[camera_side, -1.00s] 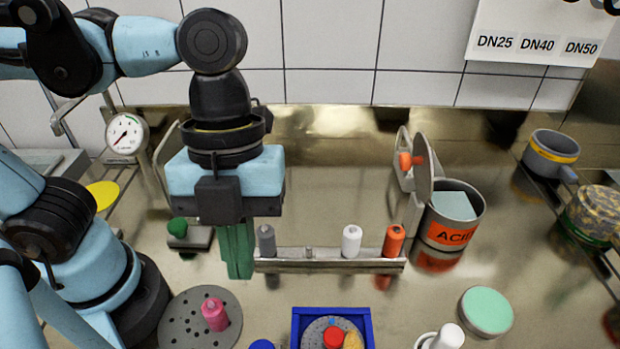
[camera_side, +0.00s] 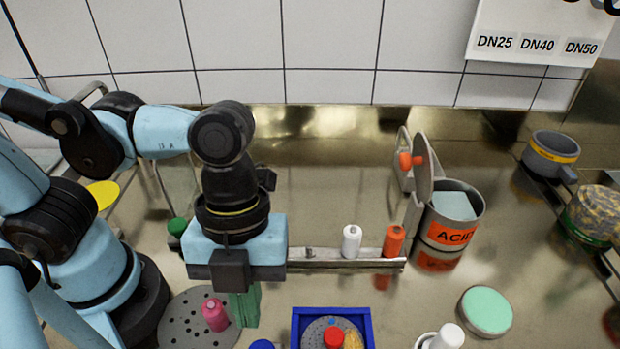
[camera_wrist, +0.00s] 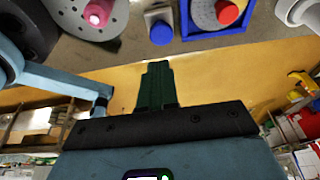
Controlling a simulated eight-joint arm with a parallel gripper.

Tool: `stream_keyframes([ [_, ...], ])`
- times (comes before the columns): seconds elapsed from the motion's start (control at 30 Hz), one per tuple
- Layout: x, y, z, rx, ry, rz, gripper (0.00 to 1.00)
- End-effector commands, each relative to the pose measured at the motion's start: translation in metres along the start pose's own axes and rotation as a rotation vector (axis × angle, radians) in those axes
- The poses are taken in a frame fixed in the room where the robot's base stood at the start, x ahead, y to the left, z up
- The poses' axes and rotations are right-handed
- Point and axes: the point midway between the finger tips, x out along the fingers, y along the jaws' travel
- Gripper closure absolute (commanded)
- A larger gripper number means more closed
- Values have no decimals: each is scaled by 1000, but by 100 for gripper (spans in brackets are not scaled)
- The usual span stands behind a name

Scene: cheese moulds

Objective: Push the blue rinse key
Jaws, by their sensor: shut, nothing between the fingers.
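The blue rinse key (camera_side: 262,344) shows as a round blue cap at the bottom edge of the side view, mostly cut off. In the wrist view the blue key (camera_wrist: 162,33) sits on a small grey block, between a perforated disc and a blue tray. My gripper (camera_side: 244,322) has green fingers, shut and empty, pointing down just behind and left of the blue key in the side view. In the wrist view my gripper (camera_wrist: 157,66) shows below the key with a gap between them.
A pink peg (camera_side: 215,314) stands on the grey perforated disc (camera_side: 180,318) left of my fingers. A blue tray (camera_side: 366,322) holding a red knob stands right of the key. Behind are a metal rack (camera_side: 330,265) with white and orange bottles and a green key (camera_side: 177,227).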

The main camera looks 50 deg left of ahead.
Motion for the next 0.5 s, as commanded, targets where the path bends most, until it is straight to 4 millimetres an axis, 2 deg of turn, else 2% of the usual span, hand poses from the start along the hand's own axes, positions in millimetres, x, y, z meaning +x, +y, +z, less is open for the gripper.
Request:
stream_keyframes([
  [0.2, 25, 0, 0, 2, 0, 0, 100],
  [0.5, 52, -1, 7, 0, 0, -1, 100],
])
